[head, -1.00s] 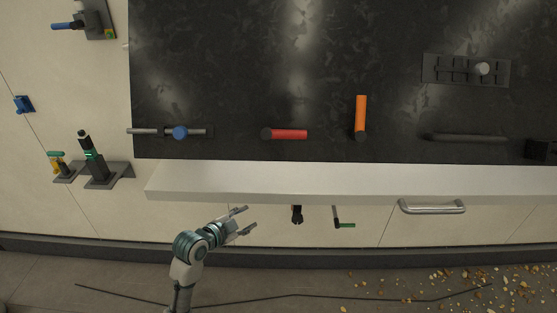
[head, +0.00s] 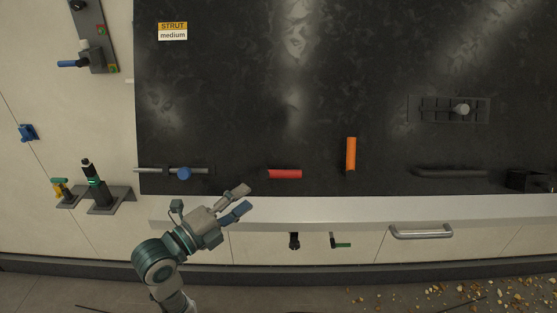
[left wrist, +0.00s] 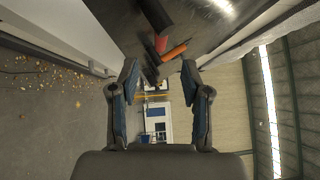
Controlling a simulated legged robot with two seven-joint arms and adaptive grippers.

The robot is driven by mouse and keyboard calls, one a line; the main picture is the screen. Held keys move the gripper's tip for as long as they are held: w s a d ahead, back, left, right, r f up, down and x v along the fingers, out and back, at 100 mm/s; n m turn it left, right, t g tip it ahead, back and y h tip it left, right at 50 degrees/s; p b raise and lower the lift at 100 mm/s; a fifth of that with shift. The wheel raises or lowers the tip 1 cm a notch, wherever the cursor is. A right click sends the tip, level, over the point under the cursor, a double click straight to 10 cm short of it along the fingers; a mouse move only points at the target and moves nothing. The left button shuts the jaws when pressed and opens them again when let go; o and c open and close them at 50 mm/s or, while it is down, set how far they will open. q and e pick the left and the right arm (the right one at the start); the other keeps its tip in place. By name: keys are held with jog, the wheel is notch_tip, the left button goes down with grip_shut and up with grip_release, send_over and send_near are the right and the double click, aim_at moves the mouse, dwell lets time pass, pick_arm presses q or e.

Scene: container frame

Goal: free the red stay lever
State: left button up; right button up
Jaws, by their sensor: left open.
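The red stay lever (head: 285,174) lies horizontally on the dark panel in the head view, left of the orange lever. In the left wrist view a small red piece (left wrist: 161,44) shows beyond the fingers, beside the orange lever. My left gripper (head: 245,199) is open and empty, below and left of the red lever, in front of the white ledge. It is apart from the lever. Its two fingers also show spread in the left wrist view (left wrist: 159,90). My right gripper is in neither view.
The orange lever (head: 351,154) stands upright right of the red one. A rod with a blue knob (head: 184,174) is at left on the panel. The white ledge (head: 330,209) runs along the panel's lower edge. A metal handle (head: 421,232) is below it. Gravel (head: 440,293) lies on the floor.

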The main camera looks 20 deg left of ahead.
aim_at(285, 175)
pick_arm(q)
jog(key=x, duration=0.4)
jog(key=d+p+x, duration=0.1)
jog(key=x, duration=0.3)
jog(key=s+d+p+x, duration=0.1)
jog(key=x, duration=0.3)
jog(key=shift+s, duration=0.1)
jog(key=shift+w+p, duration=0.35)
jog(key=shift+w+a, duration=0.15)
jog(key=shift+w, duration=0.05)
jog(key=shift+w+a, duration=0.2)
jog(key=shift+a, duration=0.3)
jog(key=shift+d, duration=0.6)
grip_shut()
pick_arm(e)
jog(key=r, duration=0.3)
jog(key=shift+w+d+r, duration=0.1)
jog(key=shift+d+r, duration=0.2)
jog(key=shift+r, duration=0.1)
